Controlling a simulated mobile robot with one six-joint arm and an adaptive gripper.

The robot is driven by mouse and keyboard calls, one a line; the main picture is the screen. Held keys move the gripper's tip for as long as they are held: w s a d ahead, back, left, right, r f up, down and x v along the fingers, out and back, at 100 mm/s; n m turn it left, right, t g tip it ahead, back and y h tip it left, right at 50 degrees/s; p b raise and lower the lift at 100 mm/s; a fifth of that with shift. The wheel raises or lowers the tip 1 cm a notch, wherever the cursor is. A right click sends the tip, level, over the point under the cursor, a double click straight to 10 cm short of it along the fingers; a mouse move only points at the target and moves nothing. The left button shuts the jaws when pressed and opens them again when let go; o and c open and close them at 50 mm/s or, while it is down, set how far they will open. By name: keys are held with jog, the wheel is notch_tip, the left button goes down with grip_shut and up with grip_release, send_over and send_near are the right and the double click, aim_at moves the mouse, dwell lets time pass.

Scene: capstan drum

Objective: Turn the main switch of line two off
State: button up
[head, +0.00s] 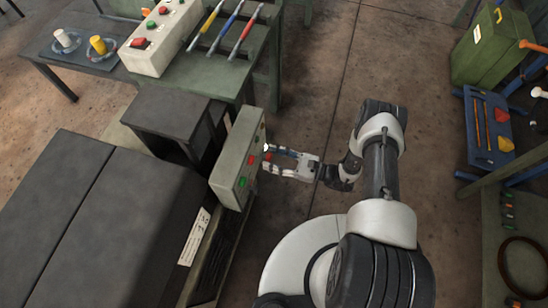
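A grey-green control box (238,158) stands upright beside the dark machine cover, left of my arm. Its right-hand face carries a green button (242,182), a red part (252,160) and other small controls higher up. My gripper (267,157) is close to this face, at the height of the red part. Its two fingers are apart, and nothing shows between them. I cannot tell whether a fingertip touches the box. I cannot read any marking that names line two or tell which control is the main switch.
A second, pale control box (160,45) with red and green buttons lies on the green table (215,72), near several coloured tools. A dark machine cover (110,225) fills the lower left. A blue tool board (489,128) and green case (490,42) are at right. Floor between is clear.

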jog(key=c, duration=0.9)
jog(key=shift+o, duration=0.2)
jog(key=shift+n, duration=0.4)
jog(key=n+b, duration=0.1)
jog(key=n, duration=1.6)
jog(key=shift+w+r, duration=0.1)
jog(key=o, duration=1.1)
jog(key=shift+c, duration=0.2)
